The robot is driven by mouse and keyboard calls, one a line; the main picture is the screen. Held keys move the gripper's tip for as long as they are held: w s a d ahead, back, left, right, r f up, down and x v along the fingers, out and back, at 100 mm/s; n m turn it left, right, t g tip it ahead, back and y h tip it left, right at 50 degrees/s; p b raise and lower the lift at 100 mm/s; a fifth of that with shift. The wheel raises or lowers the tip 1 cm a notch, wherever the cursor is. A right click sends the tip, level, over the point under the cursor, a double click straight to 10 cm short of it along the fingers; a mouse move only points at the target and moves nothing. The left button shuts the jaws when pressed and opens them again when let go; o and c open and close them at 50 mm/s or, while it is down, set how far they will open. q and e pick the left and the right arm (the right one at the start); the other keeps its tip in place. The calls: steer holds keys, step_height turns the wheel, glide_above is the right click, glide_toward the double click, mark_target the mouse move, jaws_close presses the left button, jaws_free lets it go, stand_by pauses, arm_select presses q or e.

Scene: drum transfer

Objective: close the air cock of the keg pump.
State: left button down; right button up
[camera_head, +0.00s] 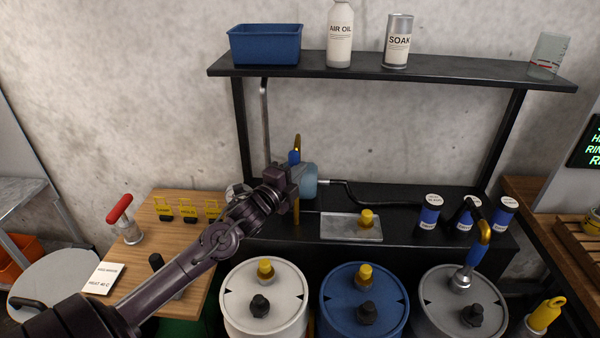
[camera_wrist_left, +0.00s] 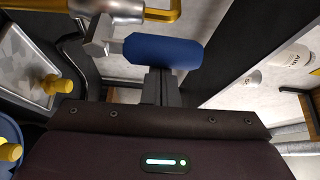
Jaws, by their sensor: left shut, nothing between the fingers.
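A blue rounded handle (camera_wrist_left: 165,51) on a silver fitting fills the upper middle of the left wrist view; it looks like the air cock's lever. A yellow bent tube (camera_wrist_left: 160,14) runs beside it. In the head view a blue part (camera_head: 294,157) and a yellow tube (camera_head: 298,141) show just above my left gripper (camera_head: 292,171). The pale blue pump cylinder (camera_head: 309,183) lies right of the gripper, partly hidden. The fingers (camera_wrist_left: 160,88) are shut and empty, close below the blue handle; I cannot tell whether they touch it. My right gripper is out of view.
A black hose (camera_head: 353,196) runs right across the bench to several blue canisters (camera_head: 430,214). A metal tray (camera_head: 340,231) holds a yellow cap. White (camera_head: 237,309), blue (camera_head: 340,309) and grey drums (camera_head: 437,310) stand in front. A shelf (camera_head: 430,75) overhangs the bench.

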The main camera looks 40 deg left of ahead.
arm_select(q)
steer(key=shift+s+a+n, duration=0.1)
steer(key=shift+a+n, duration=0.1)
steer(key=shift+n, duration=0.2)
steer(key=s+a+f+n+t+y+b, duration=0.1)
steer(key=n+y+b, duration=0.4)
steer(key=n, duration=0.6)
steer(key=s+a+f+n+t+y+b, duration=0.1)
steer(key=a+n+y+b, duration=0.4)
steer(key=n, duration=0.7)
steer(key=shift+s+f+y+b, duration=0.3)
steer(key=shift+s+f+y, duration=0.55)
steer(key=shift+f+y, duration=0.45)
steer(key=shift+f, duration=0.1)
